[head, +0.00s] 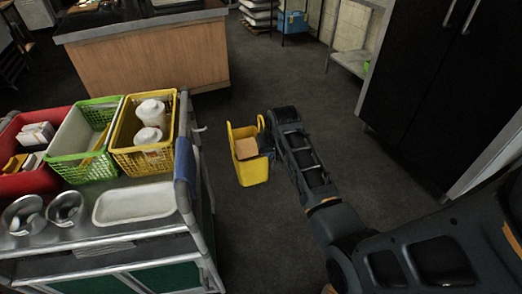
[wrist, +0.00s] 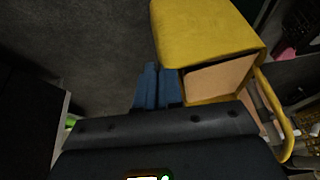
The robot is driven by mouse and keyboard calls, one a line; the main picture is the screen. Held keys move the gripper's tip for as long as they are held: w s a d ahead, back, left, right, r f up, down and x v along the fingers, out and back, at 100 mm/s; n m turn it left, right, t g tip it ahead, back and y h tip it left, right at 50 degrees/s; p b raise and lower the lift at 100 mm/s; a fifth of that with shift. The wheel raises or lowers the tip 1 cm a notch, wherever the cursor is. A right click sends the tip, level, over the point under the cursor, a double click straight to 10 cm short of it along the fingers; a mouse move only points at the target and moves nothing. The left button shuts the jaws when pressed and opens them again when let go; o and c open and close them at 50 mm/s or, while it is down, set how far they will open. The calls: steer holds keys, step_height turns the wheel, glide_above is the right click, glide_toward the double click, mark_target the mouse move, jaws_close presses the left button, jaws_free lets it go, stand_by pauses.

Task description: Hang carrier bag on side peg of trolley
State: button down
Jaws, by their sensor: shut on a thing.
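The yellow carrier bag (head: 253,173) hangs upright above the floor in the middle of the head view, with a brown box (head: 246,148) inside. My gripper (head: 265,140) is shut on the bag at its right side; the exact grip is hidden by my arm. In the wrist view, the blue fingers (wrist: 158,88) are close together beside the yellow bag (wrist: 205,30), and a loop handle shows at its right. The trolley (head: 188,200) stands to the left. A small pale peg (head: 201,129) sticks out from its right side, to the left of the bag and apart from it.
Red, green and yellow baskets (head: 143,158) and a white tray (head: 135,203) stand on the trolley. A wooden counter (head: 148,55) is at the back and a dark cabinet (head: 440,90) at the right. The floor between trolley and cabinet is clear.

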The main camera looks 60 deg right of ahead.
mark_target(239, 158)
steer(key=shift+w+a+f+b, duration=0.2)
steer(key=shift+w+a+b, duration=0.85)
steer(key=shift+w+a, duration=0.55)
steer(key=shift+w+a+f+b, duration=0.2)
steer(key=shift+w+a+b, duration=0.85)
steer(key=shift+w+a, duration=0.45)
steer(key=shift+w+a+f, duration=0.3)
steer(key=shift+w+f, duration=0.1)
